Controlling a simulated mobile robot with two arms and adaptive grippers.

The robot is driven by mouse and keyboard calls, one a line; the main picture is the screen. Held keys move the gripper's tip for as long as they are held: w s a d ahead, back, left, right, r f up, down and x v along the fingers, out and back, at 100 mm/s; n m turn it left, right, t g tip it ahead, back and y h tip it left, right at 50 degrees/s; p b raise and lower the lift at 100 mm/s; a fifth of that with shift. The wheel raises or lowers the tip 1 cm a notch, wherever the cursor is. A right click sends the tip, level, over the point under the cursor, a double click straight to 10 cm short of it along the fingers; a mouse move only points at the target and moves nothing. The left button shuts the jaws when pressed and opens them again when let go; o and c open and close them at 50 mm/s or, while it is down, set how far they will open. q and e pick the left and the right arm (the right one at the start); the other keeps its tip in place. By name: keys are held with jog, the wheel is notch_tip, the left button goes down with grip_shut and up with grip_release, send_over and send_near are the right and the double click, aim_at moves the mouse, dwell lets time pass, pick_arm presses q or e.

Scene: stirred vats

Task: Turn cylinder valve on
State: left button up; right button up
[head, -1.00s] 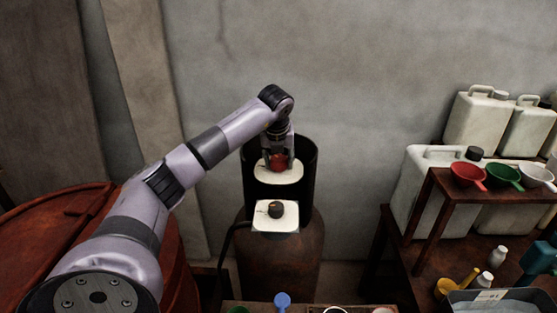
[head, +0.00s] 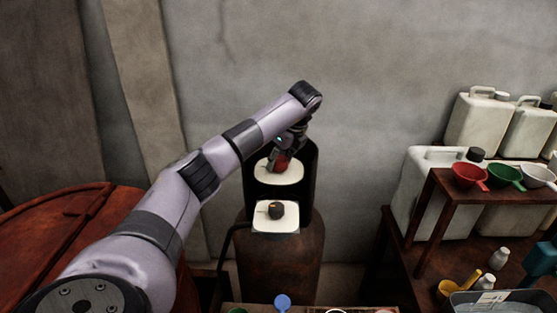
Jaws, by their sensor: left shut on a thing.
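The gas cylinder (head: 280,262) is rusty brown and stands upright against the wall. A black open-fronted guard (head: 308,180) sits on its top. Inside the guard is a red valve knob (head: 283,163) above a white plate (head: 279,175). My left gripper (head: 281,162) comes down from above and is shut on the red knob, hiding part of it. Below, on the front, a black knob (head: 276,210) sits on a second white plate (head: 290,222). My right gripper is not in view.
A rusty drum (head: 55,230) stands at the left. At the right, a wooden shelf (head: 438,192) holds red, green and white scoops, with white jerrycans (head: 475,122) behind it. A small table edge with a blue scoop (head: 283,302) lies at the bottom.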

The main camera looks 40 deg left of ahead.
pick_arm(q)
jog(key=shift+r+n, duration=0.1)
jog(key=shift+n, duration=0.5)
jog(key=o, duration=1.1)
jog(key=shift+g, duration=0.3)
jog(key=shift+o, duration=0.2)
jog(key=v, duration=1.1)
jog(key=shift+d+r, duration=0.15)
jog(key=shift+r, duration=0.25)
